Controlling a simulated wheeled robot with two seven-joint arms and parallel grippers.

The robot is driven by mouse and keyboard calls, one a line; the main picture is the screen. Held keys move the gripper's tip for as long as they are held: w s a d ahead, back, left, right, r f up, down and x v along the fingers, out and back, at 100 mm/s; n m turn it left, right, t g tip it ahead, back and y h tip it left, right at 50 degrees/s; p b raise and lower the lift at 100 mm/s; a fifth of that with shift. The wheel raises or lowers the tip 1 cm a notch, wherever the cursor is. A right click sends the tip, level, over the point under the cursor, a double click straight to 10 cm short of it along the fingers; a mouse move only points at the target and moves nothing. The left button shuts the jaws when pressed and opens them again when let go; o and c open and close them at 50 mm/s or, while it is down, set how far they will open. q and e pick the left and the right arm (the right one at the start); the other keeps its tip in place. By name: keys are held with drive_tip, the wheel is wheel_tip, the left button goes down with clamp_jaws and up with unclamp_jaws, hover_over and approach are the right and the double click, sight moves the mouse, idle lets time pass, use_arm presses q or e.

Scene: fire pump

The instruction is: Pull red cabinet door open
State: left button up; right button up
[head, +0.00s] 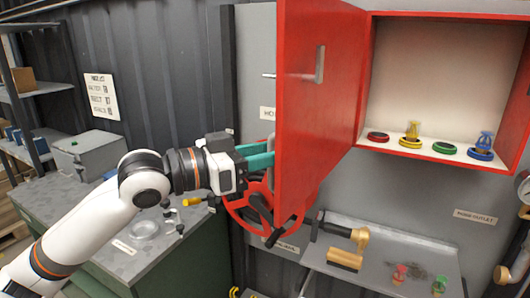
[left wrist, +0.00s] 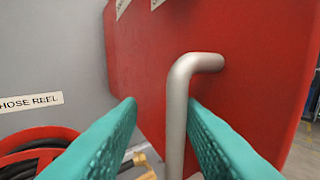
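The red cabinet door (head: 325,120) stands swung open from the left side of the red cabinet (head: 445,158); the cabinet's pale interior shows. A grey bar handle (left wrist: 178,110) is on the door face seen in the left wrist view. My left gripper (head: 262,155) is at the door's free edge, its fingertips partly hidden by the door in the head view. In the left wrist view, its teal fingers (left wrist: 160,112) are apart with the handle between them, closer to the right finger; a gap shows on the left. My right gripper is not in view.
Red, yellow, green and blue rings (head: 444,148) line the cabinet floor, with fittings on the yellow and blue ones. A red hose reel (head: 245,207) is below the door. A grey shelf (head: 385,262) holds a brass nozzle (head: 350,255). A green workbench (head: 190,255) stands left.

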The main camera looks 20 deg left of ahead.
use_arm(q)
drive_tip(key=b+v, duration=1)
drive_tip(key=v, duration=0.2)
drive_tip(key=shift+s, duration=0.15)
drive_tip(key=shift+a, duration=0.1)
idle(0.4)
